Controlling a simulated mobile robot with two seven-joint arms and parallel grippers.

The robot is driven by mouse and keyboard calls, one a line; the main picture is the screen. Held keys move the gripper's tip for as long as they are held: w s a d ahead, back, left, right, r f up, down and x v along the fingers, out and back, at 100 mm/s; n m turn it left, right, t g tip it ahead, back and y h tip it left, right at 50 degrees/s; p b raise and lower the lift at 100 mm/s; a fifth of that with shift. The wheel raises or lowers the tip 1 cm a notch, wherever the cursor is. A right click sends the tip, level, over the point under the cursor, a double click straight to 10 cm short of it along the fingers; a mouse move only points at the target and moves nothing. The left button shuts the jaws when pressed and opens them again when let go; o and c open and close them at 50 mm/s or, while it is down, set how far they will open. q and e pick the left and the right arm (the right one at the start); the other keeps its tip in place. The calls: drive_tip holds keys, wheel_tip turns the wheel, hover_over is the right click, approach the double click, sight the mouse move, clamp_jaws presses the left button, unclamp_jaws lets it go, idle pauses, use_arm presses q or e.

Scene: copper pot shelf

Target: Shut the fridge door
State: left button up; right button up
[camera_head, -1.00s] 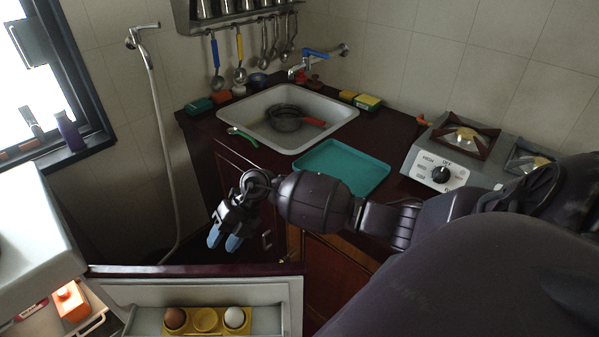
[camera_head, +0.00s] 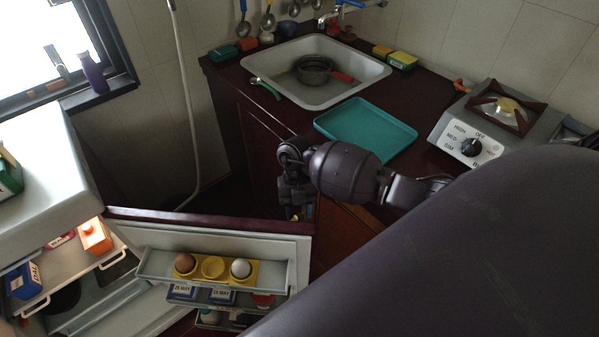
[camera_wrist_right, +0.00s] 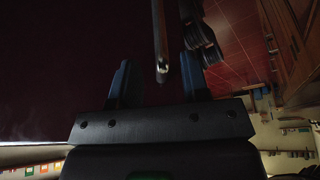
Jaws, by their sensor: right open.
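The fridge door (camera_head: 212,224) stands open at the lower middle of the head view, its dark red edge up and its white shelved inner side toward me. My right gripper (camera_head: 296,207) is beyond the door's top edge near its free right end, fingers mostly hidden. In the right wrist view my right gripper (camera_wrist_right: 156,62) is open with two blue fingers apart. A thin bar (camera_wrist_right: 160,40), possibly the door's handle, reaches between them; I cannot tell if it touches. A dark maroon surface (camera_wrist_right: 60,60) fills the left there. My left gripper is not in view.
The open fridge (camera_head: 50,160) stands at the left with food inside. The door's shelf holds eggs (camera_head: 240,268). The wooden counter cabinet (camera_head: 262,140) with sink (camera_head: 290,88), teal tray (camera_head: 365,130) and stove (camera_head: 500,115) lies beyond, close to my right arm.

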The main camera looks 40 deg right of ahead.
drive_tip(key=x, duration=0.6)
drive_tip(key=shift+c, duration=0.3)
clamp_jaws()
